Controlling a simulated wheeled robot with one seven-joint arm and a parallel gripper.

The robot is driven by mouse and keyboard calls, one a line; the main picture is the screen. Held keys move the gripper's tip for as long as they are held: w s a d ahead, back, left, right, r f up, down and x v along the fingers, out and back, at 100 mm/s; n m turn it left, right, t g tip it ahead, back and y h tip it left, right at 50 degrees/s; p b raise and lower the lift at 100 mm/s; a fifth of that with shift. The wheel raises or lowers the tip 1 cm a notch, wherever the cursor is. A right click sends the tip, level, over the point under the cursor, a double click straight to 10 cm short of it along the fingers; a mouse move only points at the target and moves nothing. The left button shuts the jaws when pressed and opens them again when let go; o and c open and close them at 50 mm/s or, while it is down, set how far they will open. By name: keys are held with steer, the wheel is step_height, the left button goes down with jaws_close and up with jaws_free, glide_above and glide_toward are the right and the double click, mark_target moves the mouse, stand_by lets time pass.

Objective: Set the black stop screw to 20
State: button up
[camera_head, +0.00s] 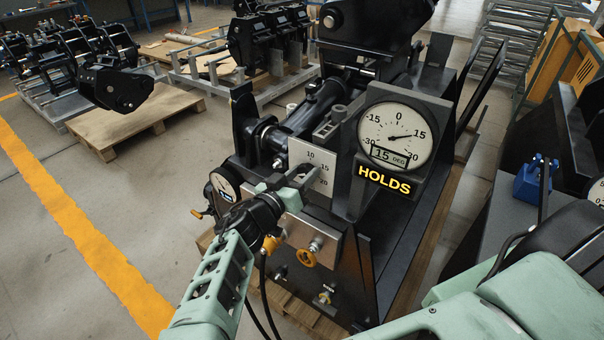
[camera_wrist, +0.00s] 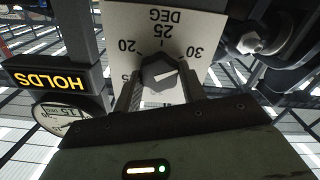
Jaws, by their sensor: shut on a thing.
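The black stop screw (camera_wrist: 158,72) is a dark hexagonal knob with a white line on its face. It sits on a white scale plate (camera_wrist: 117,20), marked 20, 25 DEG and 30 in the wrist view. The white line slants toward the right, roughly the 30 side; its exact reading I cannot tell. My gripper (camera_wrist: 161,84) is shut on the screw, one finger on each side. In the head view my gripper (camera_head: 300,177) reaches the plate (camera_head: 322,160) and hides the screw; 10, 15 and 20 show there.
A round gauge (camera_head: 395,118) beside the plate has its needle near 15, a display reading 15 DEG, and a lit HOLDS sign (camera_head: 384,180). Open floor lies left.

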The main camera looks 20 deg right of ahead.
steer(key=shift+c, duration=0.3)
steer(key=n, duration=0.6)
steer(key=shift+b, duration=0.4)
steer(key=n, duration=0.3)
steer(key=shift+n, duration=0.3)
steer(key=n+p, duration=0.1)
steer(key=n, duration=0.2)
steer(key=shift+w+a+f+n, duration=0.1)
steer(key=shift+n, duration=0.2)
steer(key=n+p, duration=0.1)
steer(key=n, duration=0.4)
steer(key=shift+p, duration=0.35)
steer(key=shift+f+n+p, duration=0.2)
steer(key=shift+n+p, duration=0.45)
steer(key=shift+n, duration=2.15)
steer(key=o, duration=1)
